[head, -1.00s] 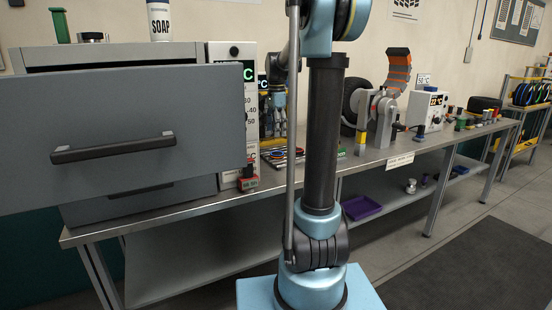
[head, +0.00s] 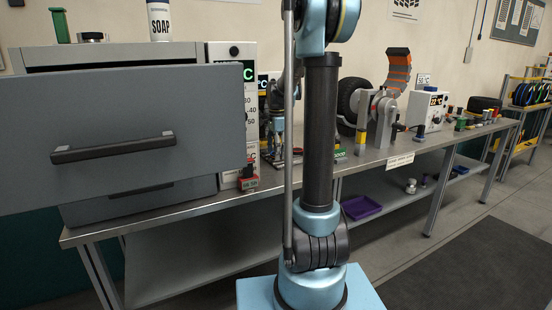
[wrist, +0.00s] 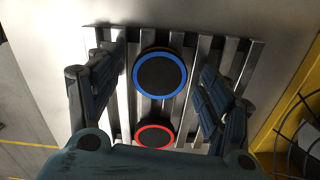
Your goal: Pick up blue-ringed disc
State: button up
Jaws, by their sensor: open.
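The blue-ringed disc (wrist: 160,74) has a dark grey face and a bright blue rim. In the wrist view it lies on a slatted metal rack (wrist: 123,95). My gripper (wrist: 160,63) is open, with one dark finger left of the disc and one right of it. I see no finger touching the disc. A red-ringed disc (wrist: 154,136) lies on the same rack, closer to the gripper's palm. In the head view, my gripper (head: 274,145) is low over the bench, partly behind my arm, and I cannot make out the blue-ringed disc there.
A large grey drawer (head: 120,130) stands open at the left, before the bench (head: 375,165). A red-and-black item (head: 248,178) sits near the bench edge. A yellow frame (wrist: 291,110) borders the wrist view's right side.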

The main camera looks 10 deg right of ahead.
jog(key=c, duration=1.2)
jog(key=shift+o, duration=0.2)
